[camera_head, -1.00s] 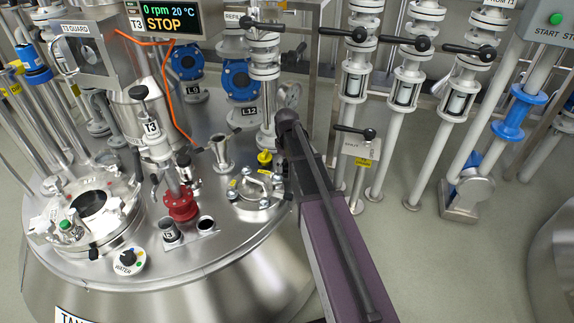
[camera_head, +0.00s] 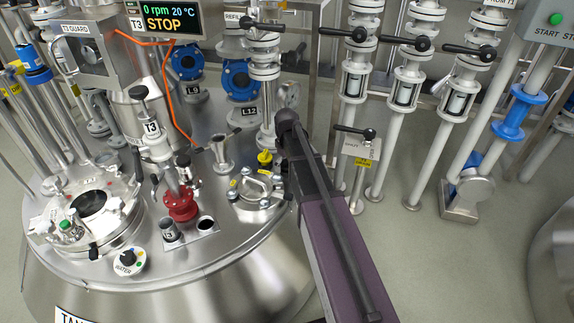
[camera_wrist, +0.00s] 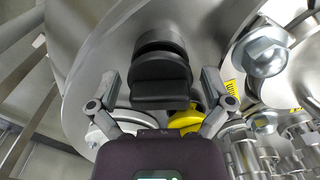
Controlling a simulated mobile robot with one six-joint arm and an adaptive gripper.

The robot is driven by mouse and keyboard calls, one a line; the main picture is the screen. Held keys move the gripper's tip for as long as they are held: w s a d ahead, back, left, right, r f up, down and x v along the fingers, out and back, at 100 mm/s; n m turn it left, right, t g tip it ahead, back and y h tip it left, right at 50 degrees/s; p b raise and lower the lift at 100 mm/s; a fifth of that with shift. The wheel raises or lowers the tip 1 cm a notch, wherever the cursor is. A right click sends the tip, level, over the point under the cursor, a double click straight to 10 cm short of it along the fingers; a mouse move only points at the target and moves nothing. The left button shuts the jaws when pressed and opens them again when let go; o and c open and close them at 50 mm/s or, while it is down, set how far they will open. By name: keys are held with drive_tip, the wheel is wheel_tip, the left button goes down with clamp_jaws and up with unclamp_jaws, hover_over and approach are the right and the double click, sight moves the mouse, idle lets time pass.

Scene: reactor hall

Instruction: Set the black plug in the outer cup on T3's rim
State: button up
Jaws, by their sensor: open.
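A black plug (camera_wrist: 160,78), with a rounded top and a wider block-shaped part, shows in the wrist view. My gripper (camera_wrist: 160,86) is open, with one finger on each side of it and visible gaps. What the plug rests on is hidden. In the head view my arm covers the gripper and that plug. T3's steel lid (camera_head: 130,200) is at the left. I cannot tell which is the outer cup.
A yellow cap (camera_head: 265,158) and a bolted steel flange (camera_head: 256,188) are close left of my arm. A red valve (camera_head: 181,204) stands behind the small plate. Lever-handled pipes (camera_head: 405,90) stand at the right.

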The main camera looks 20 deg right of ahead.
drive_tip(key=shift+r, duration=0.15)
wheel_tip(320, 180, up, 8)
drive_tip(key=p, duration=0.8)
drive_tip(key=s+a+r+p, duration=0.2)
drive_tip(key=a, duration=0.5)
drive_tip(key=s+a+r+p, duration=0.2)
drive_tip(key=s+a+p, duration=0.1)
drive_tip(key=a, duration=0.4)
drive_tip(key=s+a+r+p, duration=0.2)
drive_tip(key=a+r, duration=0.1)
drive_tip(key=a, duration=0.4)
drive_tip(key=b, duration=0.2)
hover_over(218, 138)
drive_tip(key=s, duration=0.2)
wheel_tip(218, 138, down, 2)
drive_tip(key=shift+w+f, duration=0.1)
drive_tip(key=shift+w, duration=0.05)
drive_tip(key=shift+s+d+f+b, duration=0.1)
drive_tip(key=shift+s+f+b, duration=0.1)
drive_tip(key=shift+f+b, duration=1.6)
drive_tip(key=r+p, duration=0.5)
drive_tip(key=shift+a+r, duration=0.2)
drive_tip(key=shift+s, duration=0.15)
